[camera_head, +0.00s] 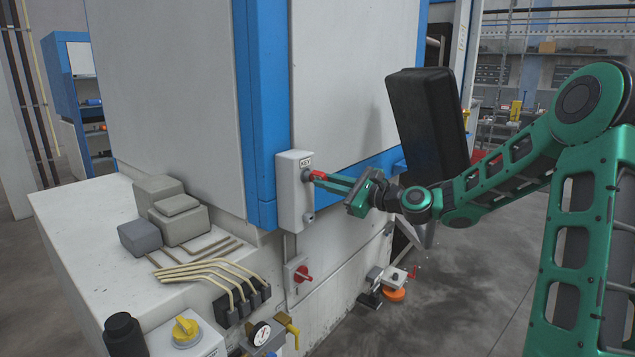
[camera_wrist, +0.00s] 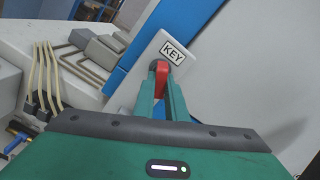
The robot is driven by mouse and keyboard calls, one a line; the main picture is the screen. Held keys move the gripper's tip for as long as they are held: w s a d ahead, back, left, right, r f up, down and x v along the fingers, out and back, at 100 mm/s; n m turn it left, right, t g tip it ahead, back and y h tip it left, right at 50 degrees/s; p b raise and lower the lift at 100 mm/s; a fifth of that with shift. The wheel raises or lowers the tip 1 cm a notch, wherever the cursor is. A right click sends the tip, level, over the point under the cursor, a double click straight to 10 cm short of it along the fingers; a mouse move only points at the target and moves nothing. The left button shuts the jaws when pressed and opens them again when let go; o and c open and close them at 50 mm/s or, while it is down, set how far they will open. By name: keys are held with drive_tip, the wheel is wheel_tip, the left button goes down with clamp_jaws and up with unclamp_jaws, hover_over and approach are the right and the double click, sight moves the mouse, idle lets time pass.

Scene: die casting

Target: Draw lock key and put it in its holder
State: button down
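The red lock key (camera_head: 319,176) sits in the upper socket of a pale box (camera_head: 291,200) labelled KEY on the machine's wall. It also shows in the wrist view (camera_wrist: 161,84), just below the KEY label. My gripper (camera_head: 326,179) reaches in from the right, with its green fingers on either side of the key. In the wrist view the fingertips (camera_wrist: 161,88) appear closed against both sides of the red handle. A small grey round fitting (camera_head: 308,217) shows low on the same box; whether it is the key's holder, I cannot tell.
A red rotary switch (camera_head: 301,274) is below the box. Bent yellowish pipes (camera_head: 205,272), a gauge (camera_head: 261,333) and a yellow knob (camera_head: 185,328) stand at the lower left. Open floor lies to the right.

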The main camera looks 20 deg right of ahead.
sight(327, 180)
drive_tip(key=n, duration=0.6)
idle(0.3)
drive_tip(key=n, duration=0.6)
drive_tip(key=shift+r, duration=0.1)
drive_tip(key=shift+n, duration=0.5)
drive_tip(key=shift+v, duration=0.8)
idle(0.5)
drive_tip(key=shift+v, duration=1.35)
